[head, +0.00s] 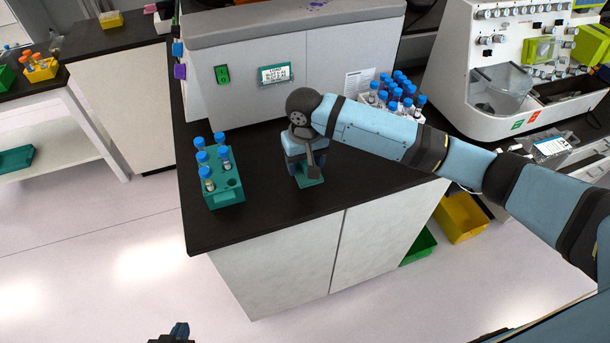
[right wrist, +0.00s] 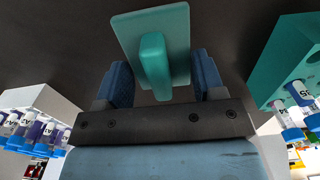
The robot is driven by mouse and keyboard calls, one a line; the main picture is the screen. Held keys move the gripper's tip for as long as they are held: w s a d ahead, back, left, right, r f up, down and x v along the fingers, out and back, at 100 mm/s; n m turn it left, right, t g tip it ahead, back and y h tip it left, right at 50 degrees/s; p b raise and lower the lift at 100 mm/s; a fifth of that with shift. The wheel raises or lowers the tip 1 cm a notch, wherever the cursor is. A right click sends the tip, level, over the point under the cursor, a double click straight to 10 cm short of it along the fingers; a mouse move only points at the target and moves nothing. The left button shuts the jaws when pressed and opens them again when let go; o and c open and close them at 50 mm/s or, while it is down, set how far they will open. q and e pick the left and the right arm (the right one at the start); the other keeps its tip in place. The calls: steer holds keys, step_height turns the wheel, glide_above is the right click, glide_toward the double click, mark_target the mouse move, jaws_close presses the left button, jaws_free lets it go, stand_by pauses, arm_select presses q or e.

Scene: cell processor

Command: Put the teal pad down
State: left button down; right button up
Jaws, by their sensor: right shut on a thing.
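The teal pad (head: 311,182) is a flat teal plate, seen at the black countertop (head: 265,218) under my right gripper (head: 306,166). In the right wrist view the plate and its raised teal handle (right wrist: 154,66) show between the two blue fingers of my right gripper (right wrist: 163,80), which is shut on the pad. I cannot tell whether the plate touches the countertop. My left gripper (head: 180,331) shows only in part at the bottom edge of the head view, away from the counter; its opening is hidden.
A teal rack (head: 226,194) with several blue-capped tubes stands left of the pad. A white rack with blue-capped tubes (head: 393,93) is behind my right arm. A large grey machine (head: 240,80) stands behind. Bare countertop lies around the pad, with the front edge close.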

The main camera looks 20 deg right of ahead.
mark_target(305, 178)
steer(key=shift+f, duration=2.85)
steer(key=o, duration=0.8)
steer(key=shift+f, duration=0.1)
steer(key=shift+o, duration=0.2)
step_height(305, 178, up, 12)
steer(key=shift+r+b, duration=0.15)
steer(key=shift+b, duration=0.15)
